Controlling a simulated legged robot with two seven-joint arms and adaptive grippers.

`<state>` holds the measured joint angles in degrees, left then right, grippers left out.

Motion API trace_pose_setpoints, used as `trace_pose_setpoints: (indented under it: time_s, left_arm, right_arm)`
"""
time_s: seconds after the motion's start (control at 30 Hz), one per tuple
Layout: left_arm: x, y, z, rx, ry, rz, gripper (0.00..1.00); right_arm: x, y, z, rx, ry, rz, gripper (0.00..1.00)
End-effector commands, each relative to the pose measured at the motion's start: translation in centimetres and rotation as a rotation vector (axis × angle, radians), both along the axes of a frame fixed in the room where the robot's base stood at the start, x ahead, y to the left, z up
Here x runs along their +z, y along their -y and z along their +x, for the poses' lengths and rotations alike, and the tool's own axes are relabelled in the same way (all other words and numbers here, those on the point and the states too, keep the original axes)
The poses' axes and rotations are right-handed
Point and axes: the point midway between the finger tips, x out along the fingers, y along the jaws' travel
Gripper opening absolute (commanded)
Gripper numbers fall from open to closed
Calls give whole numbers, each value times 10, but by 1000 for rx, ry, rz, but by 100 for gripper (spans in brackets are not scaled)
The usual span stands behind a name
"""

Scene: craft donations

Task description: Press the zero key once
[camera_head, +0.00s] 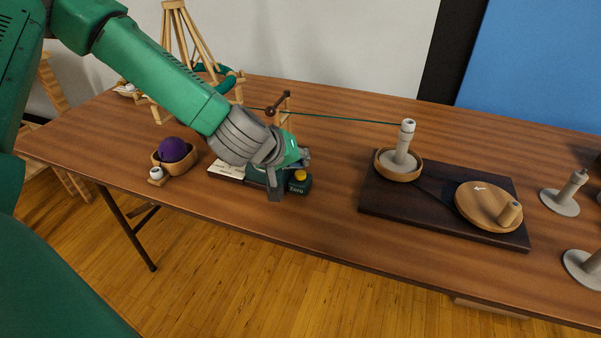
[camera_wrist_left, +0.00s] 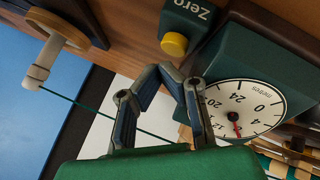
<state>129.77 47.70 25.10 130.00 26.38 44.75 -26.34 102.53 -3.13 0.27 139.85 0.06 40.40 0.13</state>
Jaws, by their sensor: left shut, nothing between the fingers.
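The yellow zero key (camera_head: 300,175) sits on a small dark green block marked "Zero" (camera_head: 297,187) near the table's front edge. In the left wrist view the key (camera_wrist_left: 174,44) lies just beyond my fingertips. My left gripper (camera_head: 275,190) is shut and empty, beside the block in the head view. In the left wrist view its fingers (camera_wrist_left: 161,70) appear close to the key; I cannot tell whether they touch it. A green meter with a round white dial (camera_wrist_left: 240,108) marked "metres" stands beside the key; its red pointer shows. My right gripper is not in view.
A purple ball of yarn (camera_head: 173,149) sits in a wooden bowl to the left. A wooden yarn frame (camera_head: 186,40) stands behind. A dark board (camera_head: 440,212) with a winder is to the right. A green thread (camera_head: 345,119) runs across the table behind my gripper.

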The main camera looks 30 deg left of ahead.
Motion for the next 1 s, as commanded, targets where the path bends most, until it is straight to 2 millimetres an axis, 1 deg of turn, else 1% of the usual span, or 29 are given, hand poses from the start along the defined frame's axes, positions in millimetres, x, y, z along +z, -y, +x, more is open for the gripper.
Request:
trace_pose_setpoints:
  time_s: [0.2, 0.47, 1.0]
  left_arm:
    - [-1, 0, 0, 0, 0, 0, 0]
    - [-8, 0, -1, 0, -1, 0, 0]
    - [-10, 0, -1, -1, -1, 0, 0]
  right_arm:
    - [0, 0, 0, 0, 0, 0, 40]
    - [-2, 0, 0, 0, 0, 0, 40]
    - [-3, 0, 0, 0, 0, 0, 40]
